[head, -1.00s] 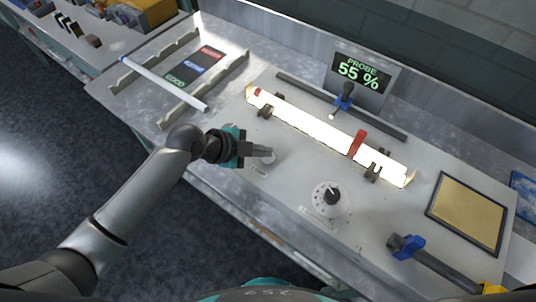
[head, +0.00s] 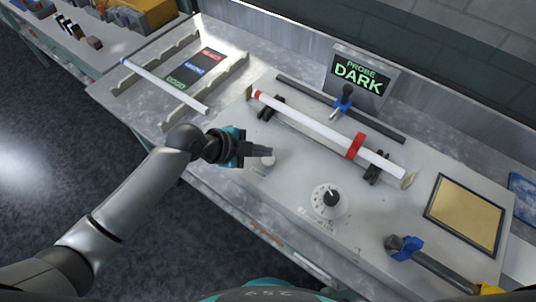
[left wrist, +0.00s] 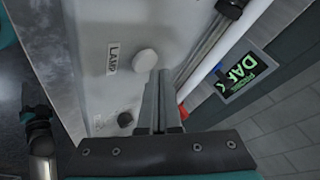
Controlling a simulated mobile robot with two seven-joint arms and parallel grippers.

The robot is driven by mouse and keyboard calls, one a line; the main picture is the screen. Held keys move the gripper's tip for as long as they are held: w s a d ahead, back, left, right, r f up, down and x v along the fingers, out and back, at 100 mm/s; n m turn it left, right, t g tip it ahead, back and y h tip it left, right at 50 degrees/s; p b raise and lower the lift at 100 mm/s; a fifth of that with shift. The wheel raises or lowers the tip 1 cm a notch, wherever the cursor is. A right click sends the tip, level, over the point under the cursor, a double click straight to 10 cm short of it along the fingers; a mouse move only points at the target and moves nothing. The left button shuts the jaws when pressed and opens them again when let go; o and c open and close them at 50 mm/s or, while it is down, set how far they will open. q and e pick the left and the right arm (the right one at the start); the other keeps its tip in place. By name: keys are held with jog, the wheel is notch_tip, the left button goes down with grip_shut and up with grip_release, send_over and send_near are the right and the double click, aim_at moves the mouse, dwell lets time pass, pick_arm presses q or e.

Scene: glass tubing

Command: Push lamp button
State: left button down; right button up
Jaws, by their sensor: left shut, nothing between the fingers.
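The lamp button (left wrist: 145,62) is a round white knob beside a "LAMP" label (left wrist: 112,58) in the left wrist view. In the head view the button (head: 268,161) shows just below my left gripper's fingertips. My left gripper (head: 270,151) is shut and empty, its tips right at the button; I cannot tell if they touch it. Its fingers (left wrist: 160,78) also show in the left wrist view. A white tube (head: 320,128) with red bands rests unlit in dark clamps on the bench panel. The display (head: 358,76) reads "PROBE DARK". My right gripper is not in view.
A dial (head: 330,197) sits right of the button. A blue-collared probe (head: 344,97) stands on a dark rail behind the tube. A rack holds another white tube (head: 160,84) at left. A framed tan pad (head: 466,213) and a blue-collared tool (head: 408,247) lie right.

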aim_at(263, 160)
pick_arm(q)
notch_tip(263, 160, up, 6)
jog(key=p, duration=0.5)
